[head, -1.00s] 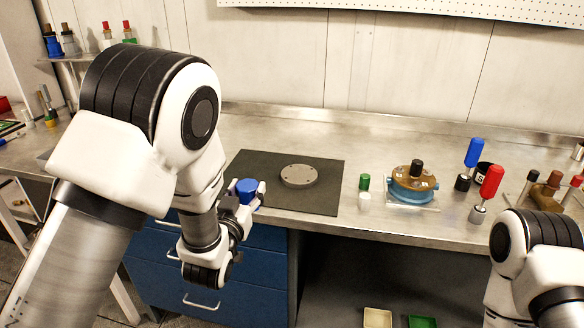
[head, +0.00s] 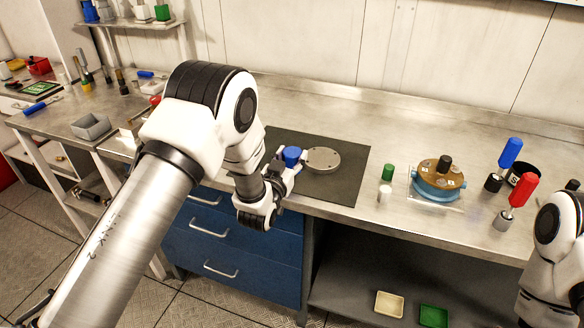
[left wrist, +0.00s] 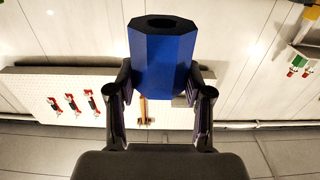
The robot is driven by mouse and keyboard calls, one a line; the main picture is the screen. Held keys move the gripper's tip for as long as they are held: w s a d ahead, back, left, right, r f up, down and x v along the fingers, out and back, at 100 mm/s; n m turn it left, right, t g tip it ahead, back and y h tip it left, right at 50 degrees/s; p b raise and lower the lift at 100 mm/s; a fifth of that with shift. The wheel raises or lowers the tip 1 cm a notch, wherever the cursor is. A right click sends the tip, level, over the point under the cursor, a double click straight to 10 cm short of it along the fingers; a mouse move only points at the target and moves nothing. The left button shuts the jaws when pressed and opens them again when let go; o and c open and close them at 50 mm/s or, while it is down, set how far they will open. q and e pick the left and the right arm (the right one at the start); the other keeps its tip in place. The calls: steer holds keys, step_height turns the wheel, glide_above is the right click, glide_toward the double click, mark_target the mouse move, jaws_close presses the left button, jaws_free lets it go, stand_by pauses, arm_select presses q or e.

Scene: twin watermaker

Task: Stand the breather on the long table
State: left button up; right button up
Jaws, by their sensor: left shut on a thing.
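The left gripper (head: 284,166) is shut on a blue many-sided piece (head: 291,155), which looks like the breather. In the left wrist view the breather (left wrist: 162,58) stands between the two fingers (left wrist: 160,98), with a dark round hole in its end. In the head view it appears over the dark mat (head: 345,186), just left of the grey round flange (head: 322,160). Its height above the mat is hard to tell. The long steel table (head: 440,130) runs along the wall under the mat. Only part of my right arm shows at the right edge; its gripper is out of view.
Right of the mat stand a green cap (head: 388,172), a white cap (head: 384,195) and a blue-and-brown round device (head: 438,182). Blue- and red-handled tools stand farther right. The table behind the mat is clear. Blue drawers (head: 235,248) are below.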

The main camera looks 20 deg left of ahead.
mark_target(292, 166)
arm_select(q)
steer(key=f+b, duration=0.1)
steer(key=f, duration=0.1)
steer(key=f+b, duration=0.1)
steer(key=shift+w+f, duration=0.4)
steer(key=shift+w, duration=0.1)
steer(key=shift+c, duration=0.4)
steer(key=shift+r, duration=0.1)
steer(key=o, duration=1)
steer(key=shift+o, duration=1.3)
steer(key=shift+f, duration=0.2)
steer(key=shift+r, duration=0.1)
